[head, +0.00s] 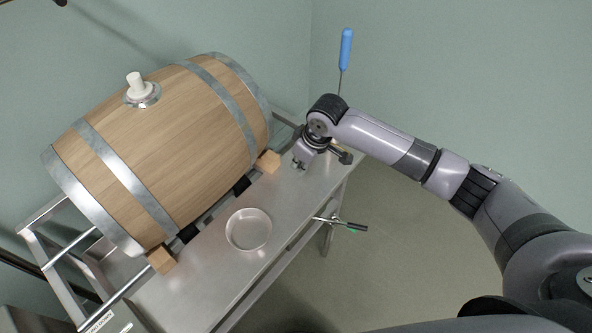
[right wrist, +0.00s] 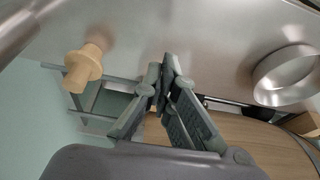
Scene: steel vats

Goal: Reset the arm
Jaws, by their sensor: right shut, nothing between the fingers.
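My right arm reaches in from the right in the head view. Its gripper (head: 300,163) points down over the far end of the steel table (head: 205,290), beyond the round dish. In the right wrist view the two fingers (right wrist: 166,72) meet at their tips, with nothing visible between them. My left gripper does not show.
A wooden barrel (head: 165,140) with a white bung (head: 136,85) lies left of the gripper. A shallow metal dish (head: 248,230) sits on the table. A blue-handled tool (head: 346,50) stands behind my wrist. A wooden stopper-like piece (right wrist: 84,66) shows in the wrist view.

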